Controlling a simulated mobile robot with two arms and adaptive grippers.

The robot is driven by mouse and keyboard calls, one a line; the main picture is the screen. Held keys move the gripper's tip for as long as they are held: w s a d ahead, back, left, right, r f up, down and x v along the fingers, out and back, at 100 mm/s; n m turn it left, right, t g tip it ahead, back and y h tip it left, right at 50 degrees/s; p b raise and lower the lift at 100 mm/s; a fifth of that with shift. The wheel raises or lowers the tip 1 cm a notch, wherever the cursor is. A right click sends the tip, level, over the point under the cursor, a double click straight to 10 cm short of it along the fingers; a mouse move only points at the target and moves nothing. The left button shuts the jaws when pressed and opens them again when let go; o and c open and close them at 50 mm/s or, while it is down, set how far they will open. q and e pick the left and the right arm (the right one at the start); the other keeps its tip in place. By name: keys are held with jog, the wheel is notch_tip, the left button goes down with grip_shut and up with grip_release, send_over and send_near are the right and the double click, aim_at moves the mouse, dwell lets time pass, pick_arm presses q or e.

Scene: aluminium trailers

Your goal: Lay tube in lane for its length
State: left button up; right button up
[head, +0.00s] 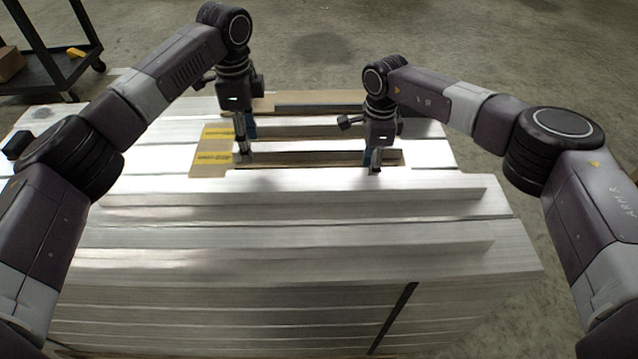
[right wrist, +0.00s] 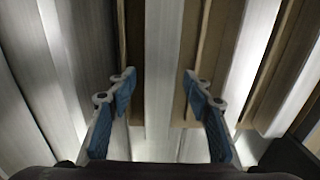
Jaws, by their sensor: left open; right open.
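A long straight silver tube (head: 310,145) lies across the stack of aluminium, between two brown strips. In the right wrist view the tube (right wrist: 160,75) runs between my open fingers, with a brown strip along each side; whether it rests fully down in its lane I cannot tell. My left gripper (head: 243,148) is open over its left part. My right gripper (head: 374,166) is open and points down at its right part. It shows in the right wrist view (right wrist: 160,105) with blue-padded fingers on either side of the tube, apart from it.
Yellow labels (head: 217,133) lie left of the lanes. Raised silver bars (head: 300,187) run along the near side of the stack. A dark bar (head: 320,108) lies at the back. A black cart (head: 45,55) stands at the far left. The concrete floor behind is clear.

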notch_tip(320, 180, up, 10)
dwell(0.3)
jog(key=shift+f, duration=0.1)
